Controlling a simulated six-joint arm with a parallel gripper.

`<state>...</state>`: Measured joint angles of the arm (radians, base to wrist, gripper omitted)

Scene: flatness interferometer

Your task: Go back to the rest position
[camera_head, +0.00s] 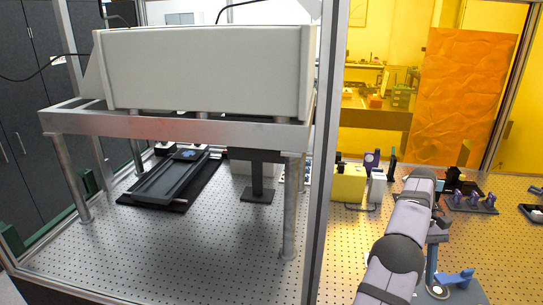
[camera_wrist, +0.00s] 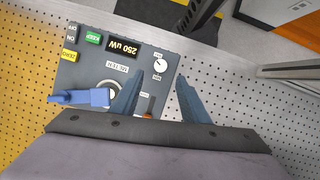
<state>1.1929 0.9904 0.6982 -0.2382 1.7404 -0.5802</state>
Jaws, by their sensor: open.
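My gripper (camera_wrist: 160,78) shows in the wrist view with its two blue-grey fingers apart and nothing between them. It is over or close to a dark grey control panel (camera_wrist: 75,75). The panel has a "250 uW" display (camera_wrist: 124,47), a green button (camera_wrist: 93,39), a white dial (camera_wrist: 160,64) and a blue lever-like part (camera_wrist: 80,97). In the head view my arm reaches in from the lower right, and my fingers cannot be made out there. The blue part (camera_head: 455,278) also shows beside the arm.
A perforated metal table (camera_head: 240,260) fills the floor of the enclosure. A steel frame (camera_head: 180,128) carries a large beige box (camera_head: 205,70). An upright post (camera_head: 324,150) stands left of my arm. A yellow box (camera_head: 348,184) and purple mounts (camera_head: 474,198) stand near the arm.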

